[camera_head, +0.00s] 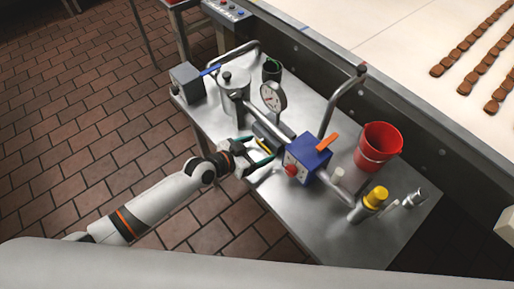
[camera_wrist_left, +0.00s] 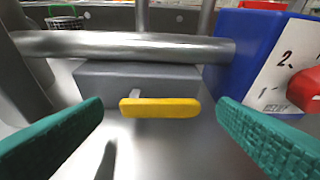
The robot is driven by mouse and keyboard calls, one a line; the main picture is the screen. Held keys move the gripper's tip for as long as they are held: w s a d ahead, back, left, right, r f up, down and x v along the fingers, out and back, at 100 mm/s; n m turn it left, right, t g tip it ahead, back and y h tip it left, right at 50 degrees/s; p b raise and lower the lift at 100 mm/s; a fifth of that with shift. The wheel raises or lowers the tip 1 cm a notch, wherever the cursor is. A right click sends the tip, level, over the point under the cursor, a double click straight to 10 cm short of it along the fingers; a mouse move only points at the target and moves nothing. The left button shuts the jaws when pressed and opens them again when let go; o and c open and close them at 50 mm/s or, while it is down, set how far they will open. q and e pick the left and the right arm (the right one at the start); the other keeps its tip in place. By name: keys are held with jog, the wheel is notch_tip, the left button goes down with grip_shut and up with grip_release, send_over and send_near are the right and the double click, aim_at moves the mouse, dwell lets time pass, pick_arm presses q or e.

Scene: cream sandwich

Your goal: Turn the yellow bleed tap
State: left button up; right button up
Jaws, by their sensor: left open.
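The yellow bleed tap (camera_wrist_left: 160,107) is a small flat yellow bar on a short stem in front of a grey block (camera_wrist_left: 135,85), under a steel pipe. It lies level in the left wrist view. My left gripper (camera_wrist_left: 160,128) is open, with one green finger on each side of the tap and a gap to both. In the head view my left gripper (camera_head: 259,161) reaches over the steel table, and the tap (camera_head: 263,149) shows only as a small yellow bit between the fingers. My right gripper is out of view.
A blue box (camera_head: 308,158) with a red knob and orange lever stands just right of the gripper. A pressure gauge (camera_head: 272,97) and steel pot (camera_head: 234,82) stand to the left. A red bucket (camera_head: 378,146) and a yellow-capped fitting (camera_head: 375,198) are farther right.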

pick_arm(q)
jog(key=shift+w+d+f, duration=0.1)
jog(key=shift+w+d, duration=0.05)
jog(key=c, duration=1)
jog(key=shift+f, duration=0.1)
jog(key=o, duration=1)
